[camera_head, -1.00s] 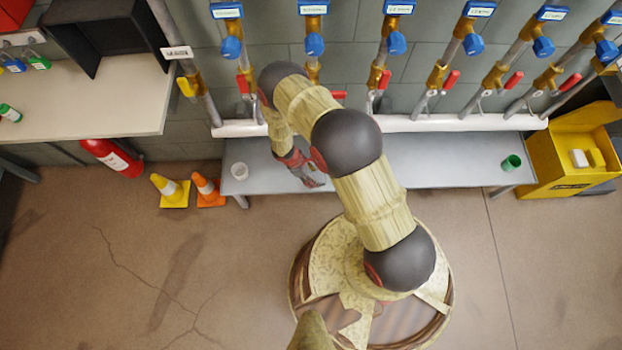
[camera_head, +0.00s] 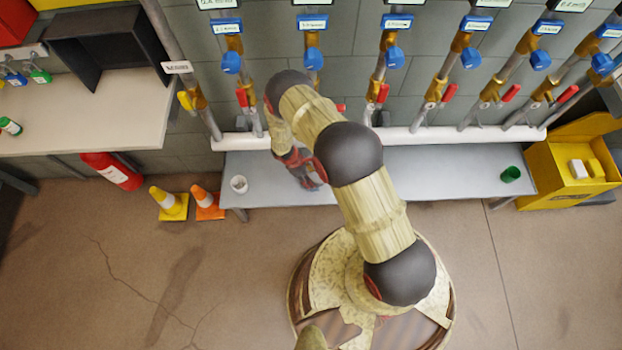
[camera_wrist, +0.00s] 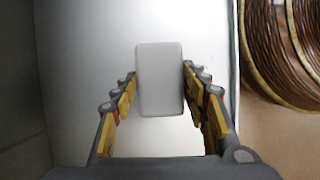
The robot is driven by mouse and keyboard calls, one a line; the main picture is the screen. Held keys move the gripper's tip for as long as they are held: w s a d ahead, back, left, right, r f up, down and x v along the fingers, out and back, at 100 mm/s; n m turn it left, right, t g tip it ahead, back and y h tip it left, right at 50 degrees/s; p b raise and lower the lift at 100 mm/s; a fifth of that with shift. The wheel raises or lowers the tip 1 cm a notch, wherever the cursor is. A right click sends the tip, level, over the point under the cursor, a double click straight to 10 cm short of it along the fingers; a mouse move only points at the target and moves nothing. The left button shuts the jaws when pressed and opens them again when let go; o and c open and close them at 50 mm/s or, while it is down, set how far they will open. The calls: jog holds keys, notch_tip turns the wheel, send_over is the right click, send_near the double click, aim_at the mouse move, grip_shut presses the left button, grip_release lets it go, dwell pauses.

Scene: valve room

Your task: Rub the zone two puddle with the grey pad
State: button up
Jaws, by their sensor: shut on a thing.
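My gripper (camera_head: 312,181) is low over the grey bench (camera_head: 430,167), left of its middle, partly hidden by my arm in the head view. In the wrist view my gripper (camera_wrist: 159,100) has its fingers on both sides of a pale grey rectangular pad (camera_wrist: 160,70) and is shut on it. The pad is over the bench top, which shows pale and bright around it (camera_wrist: 95,60). Whether the pad touches the surface I cannot tell. I cannot make out a puddle or a zone mark in either view.
A white cup (camera_head: 239,184) stands at the bench's left end and a green cup (camera_head: 510,174) at its right. Pipes with red-handled valves and a white pipe (camera_head: 400,134) run behind. Cones (camera_head: 208,204) and a yellow bin (camera_head: 570,170) flank the bench.

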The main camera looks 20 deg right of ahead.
aim_at(320, 199)
jog(key=shift+s+d+f, duration=0.1)
jog(key=shift+s+d, duration=0.1)
jog(key=shift+d, duration=0.5)
jog(key=shift+s+a+f, duration=0.1)
jog(key=shift+s+a, duration=0.1)
jog(key=shift+s, duration=0.45)
jog(key=shift+s+a+f, duration=0.1)
jog(key=shift+s+a, duration=0.1)
jog(key=shift+s, duration=0.5)
jog(key=shift+s+a, duration=0.2)
jog(key=shift+s, duration=0.45)
jog(key=shift+s+a+r+p, duration=0.1)
jog(key=shift+s+a+p, duration=0.15)
jog(key=shift+s, duration=0.45)
jog(key=shift+s+a+p, duration=0.1)
jog(key=shift+s+a, duration=0.1)
jog(key=shift+s, duration=1.15)
jog(key=shift+w+a+r+p, duration=0.15)
jog(key=shift+r+p, duration=1.3)
jog(key=shift+r, duration=0.6)
jog(key=shift+c, duration=1)
jog(key=shift+w+r+p, duration=0.2)
jog(key=shift+r+p, duration=0.4)
jog(key=shift+r, duration=0.4)
